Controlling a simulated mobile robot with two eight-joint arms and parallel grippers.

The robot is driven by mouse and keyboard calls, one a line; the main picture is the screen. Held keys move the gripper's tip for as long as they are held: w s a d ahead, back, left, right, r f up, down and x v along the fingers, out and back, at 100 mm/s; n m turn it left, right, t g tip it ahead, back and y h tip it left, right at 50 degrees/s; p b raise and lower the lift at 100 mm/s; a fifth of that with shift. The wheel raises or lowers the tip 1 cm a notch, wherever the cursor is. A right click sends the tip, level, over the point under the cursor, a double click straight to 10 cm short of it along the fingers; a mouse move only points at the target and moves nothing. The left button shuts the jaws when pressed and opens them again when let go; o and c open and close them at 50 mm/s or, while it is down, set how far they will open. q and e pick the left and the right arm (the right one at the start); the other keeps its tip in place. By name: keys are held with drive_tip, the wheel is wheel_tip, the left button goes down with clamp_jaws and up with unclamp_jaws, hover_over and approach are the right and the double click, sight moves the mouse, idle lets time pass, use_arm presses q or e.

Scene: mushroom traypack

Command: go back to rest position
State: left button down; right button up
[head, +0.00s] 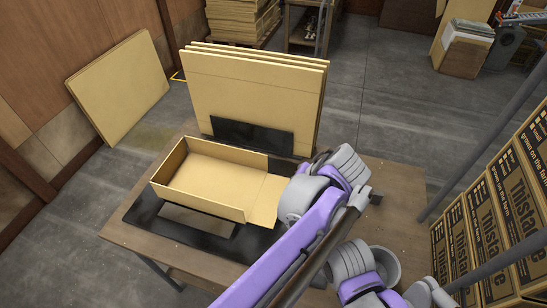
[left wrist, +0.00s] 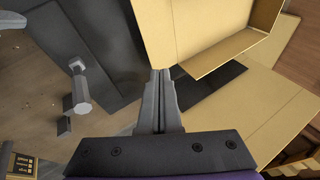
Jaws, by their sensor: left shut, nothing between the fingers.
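An open cardboard tray box (head: 185,193) sits on a black fixture (head: 195,235) on the wooden table (head: 135,237), with one end flap folded out at its right. The box also shows at the top of the left wrist view (left wrist: 200,25). My left arm reaches over the table just right of the box. My left gripper (left wrist: 160,72) is shut and empty in the left wrist view, its tips close to the box's edge there; I cannot tell if they touch. In the head view its fingers are hidden behind the arm. My right gripper is not in view; only arm parts show at bottom right.
Flat cardboard sheets (head: 250,90) stand upright behind the box in a black holder (head: 252,135). Printed cartons (head: 510,205) are stacked at the right. A cardboard sheet (head: 118,85) leans on the left wall.

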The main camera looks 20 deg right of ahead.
use_arm(q)
drive_tip(key=s+a+n+g+p, duration=0.1)
drive_tip(key=a+n+g+p, duration=0.15)
drive_tip(key=a, duration=1.65)
drive_tip(key=s+a+f+n+t+h, duration=0.1)
drive_tip(key=s+a+f+n, duration=0.1)
drive_tip(key=s+a, duration=0.4)
drive_tip(key=s+a+f+n+t+h+p, duration=0.1)
drive_tip(key=s+a+n, duration=0.3)
drive_tip(key=a, duration=0.6)
drive_tip(key=shift+s+a+f, duration=0.2)
drive_tip(key=shift+s+f, duration=0.5)
drive_tip(key=shift+s, duration=0.25)
